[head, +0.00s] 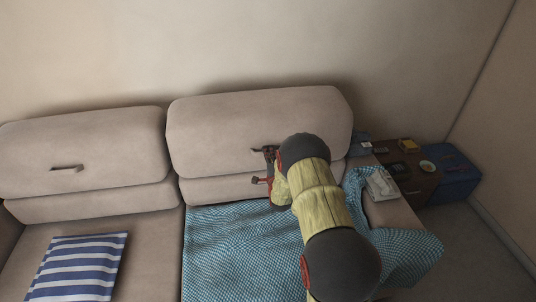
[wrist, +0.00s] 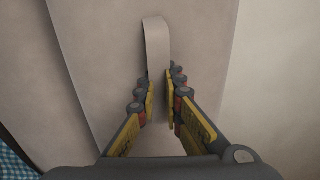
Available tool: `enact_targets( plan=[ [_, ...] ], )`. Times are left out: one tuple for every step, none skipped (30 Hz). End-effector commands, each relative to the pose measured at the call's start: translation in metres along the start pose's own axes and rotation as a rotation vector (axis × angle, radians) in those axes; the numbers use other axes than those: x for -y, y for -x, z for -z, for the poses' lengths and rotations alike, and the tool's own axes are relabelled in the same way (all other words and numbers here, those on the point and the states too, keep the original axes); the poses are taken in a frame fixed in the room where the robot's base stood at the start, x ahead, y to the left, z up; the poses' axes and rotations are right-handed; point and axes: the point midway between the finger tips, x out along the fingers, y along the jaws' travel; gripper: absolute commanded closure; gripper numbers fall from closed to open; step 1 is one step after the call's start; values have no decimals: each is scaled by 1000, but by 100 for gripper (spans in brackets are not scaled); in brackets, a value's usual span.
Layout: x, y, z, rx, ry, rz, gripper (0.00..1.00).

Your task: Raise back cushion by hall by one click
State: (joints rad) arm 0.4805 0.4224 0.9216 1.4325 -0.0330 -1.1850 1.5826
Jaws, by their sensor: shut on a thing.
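The right back cushion (head: 250,125) is a beige padded headrest-like block on the sofa, above a lower back part (head: 225,188). My gripper (head: 266,165) is at the front of this cushion, near its lower edge. In the wrist view, a pale beige strap-like handle (wrist: 156,45) runs down between the fingers of my gripper (wrist: 160,100), which are shut on it. My fingers hide its lower part. The left back cushion (head: 85,145) has a small handle (head: 67,168) on its front. I cannot tell which cushion is by the hall.
A blue patterned blanket (head: 230,245) covers the right seat and armrest. A striped blue-white pillow (head: 75,268) lies on the left seat. A white item (head: 381,185) is on the armrest. A side table (head: 425,180) with small things and a blue box (head: 461,180) stand right.

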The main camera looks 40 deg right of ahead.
Motion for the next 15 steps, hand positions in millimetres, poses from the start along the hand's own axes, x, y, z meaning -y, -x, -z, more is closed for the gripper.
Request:
enact_targets(
  plan=[
    [-2, 1, 0, 0, 0, -3, 100],
    [-2, 1, 0, 0, 0, -3, 100],
    [-2, 1, 0, 0, 0, -3, 100],
    [-3, 2, 0, 0, 0, -3, 100],
    [-3, 4, 0, 0, 0, -4, 100],
    [-5, 7, 0, 0, 0, -4, 100],
    [-6, 9, 0, 0, 0, -5, 100],
    [-7, 11, 0, 0, 0, -5, 100],
    [-7, 13, 0, 0, 0, -5, 100],
    [-7, 14, 0, 0, 0, -5, 100],
    [-7, 14, 0, 0, 0, -5, 100],
    [-7, 13, 0, 0, 0, -6, 100],
    [-7, 14, 0, 0, 0, -6, 100],
    [-7, 14, 0, 0, 0, -7, 100],
    [-7, 14, 0, 0, 0, -7, 100]
  ],
)
